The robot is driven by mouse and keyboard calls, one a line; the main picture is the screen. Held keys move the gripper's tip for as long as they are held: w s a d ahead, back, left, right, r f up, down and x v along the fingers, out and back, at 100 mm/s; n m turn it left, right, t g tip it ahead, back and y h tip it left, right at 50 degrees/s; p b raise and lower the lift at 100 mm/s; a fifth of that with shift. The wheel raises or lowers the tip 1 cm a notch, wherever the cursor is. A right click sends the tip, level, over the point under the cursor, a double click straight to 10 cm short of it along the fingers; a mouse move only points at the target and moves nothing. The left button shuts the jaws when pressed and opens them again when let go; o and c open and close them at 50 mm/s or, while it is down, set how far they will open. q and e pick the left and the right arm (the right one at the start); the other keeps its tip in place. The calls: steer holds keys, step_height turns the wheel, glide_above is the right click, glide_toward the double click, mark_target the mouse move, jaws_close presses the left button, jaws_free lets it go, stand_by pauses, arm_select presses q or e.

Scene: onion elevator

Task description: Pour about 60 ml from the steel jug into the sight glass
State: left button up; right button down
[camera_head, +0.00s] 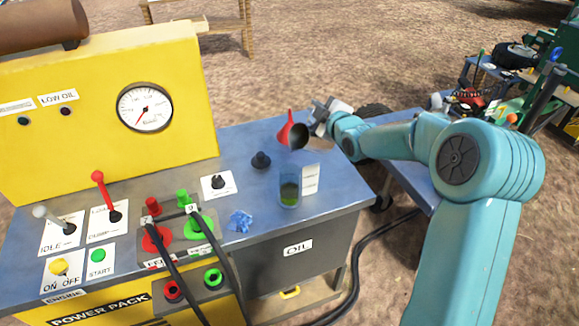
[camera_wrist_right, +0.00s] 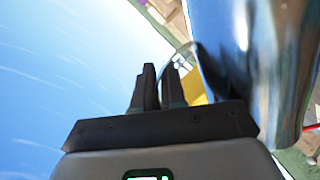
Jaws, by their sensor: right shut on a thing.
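My right gripper (camera_head: 322,116) is shut on the handle of the steel jug (camera_head: 318,144). The jug is tipped over, its dark mouth facing left and toward me, above and behind the sight glass. In the right wrist view the shiny jug (camera_wrist_right: 255,60) fills the right side, with my fingers (camera_wrist_right: 160,85) at its handle. The sight glass (camera_head: 290,188) stands upright on the bench, with green liquid in its lower part. No stream is visible between jug and glass. A red funnel (camera_head: 286,125) shows just left of the jug. My left gripper is out of view.
A white label card (camera_head: 311,179) stands behind the glass. A black knob (camera_head: 261,160) and a blue crumpled rag (camera_head: 240,221) are left of it. Red and green hose couplings and levers crowd the bench's left. A cluttered cart (camera_head: 475,95) stands far right.

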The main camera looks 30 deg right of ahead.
steer(key=shift+d+r+p, duration=0.25)
steer(key=shift+r+p, duration=0.1)
steer(key=shift+r, duration=0.25)
steer(key=shift+s+f+m, duration=0.1)
steer(key=shift+m, duration=0.3)
steer(key=shift+d+f+y, duration=0.1)
steer(key=shift+f+y, duration=0.2)
arm_select(q)
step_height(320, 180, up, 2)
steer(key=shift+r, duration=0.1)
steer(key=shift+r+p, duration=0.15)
steer(key=shift+p, duration=0.2)
arm_select(e)
steer(key=shift+r, duration=0.1)
